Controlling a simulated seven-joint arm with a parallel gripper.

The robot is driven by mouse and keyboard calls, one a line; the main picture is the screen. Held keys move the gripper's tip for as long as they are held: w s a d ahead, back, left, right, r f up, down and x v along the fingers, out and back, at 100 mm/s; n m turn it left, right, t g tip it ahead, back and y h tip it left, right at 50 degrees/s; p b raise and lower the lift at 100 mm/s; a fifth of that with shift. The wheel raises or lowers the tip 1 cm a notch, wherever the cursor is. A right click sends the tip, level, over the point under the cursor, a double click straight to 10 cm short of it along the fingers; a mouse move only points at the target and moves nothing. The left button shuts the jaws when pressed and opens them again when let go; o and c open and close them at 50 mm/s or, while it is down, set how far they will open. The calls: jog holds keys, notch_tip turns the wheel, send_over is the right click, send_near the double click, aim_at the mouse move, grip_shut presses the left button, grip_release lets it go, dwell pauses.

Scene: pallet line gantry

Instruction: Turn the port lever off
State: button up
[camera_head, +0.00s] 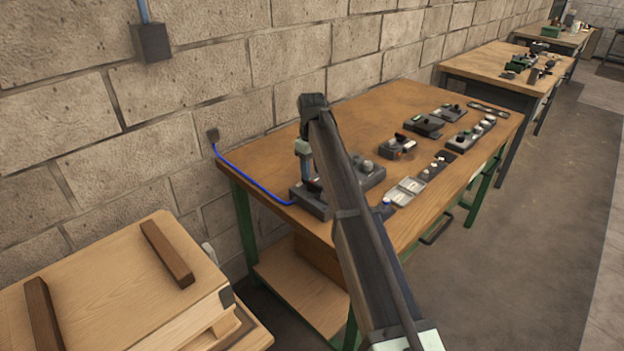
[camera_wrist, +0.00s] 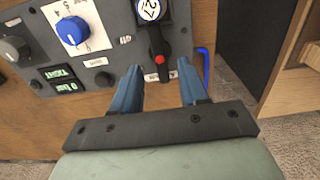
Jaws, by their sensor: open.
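A small label below the red tip is partly legible at most. In the head view, my gripper (camera_head: 305,168) is low over the box (camera_head: 372,178); my arm hides part of it.
A blue knob (camera_wrist: 72,31), a grey knob (camera_wrist: 13,49) and small green displays (camera_wrist: 66,80) are left of the lever. A blue cable (camera_head: 250,184) runs from the wall to the box. Several other devices stand farther along the wooden table (camera_head: 375,105).

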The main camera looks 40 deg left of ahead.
aim_at(312, 182)
jog(key=shift+f, duration=2)
jog(key=shift+c, duration=0.3)
grip_shut()
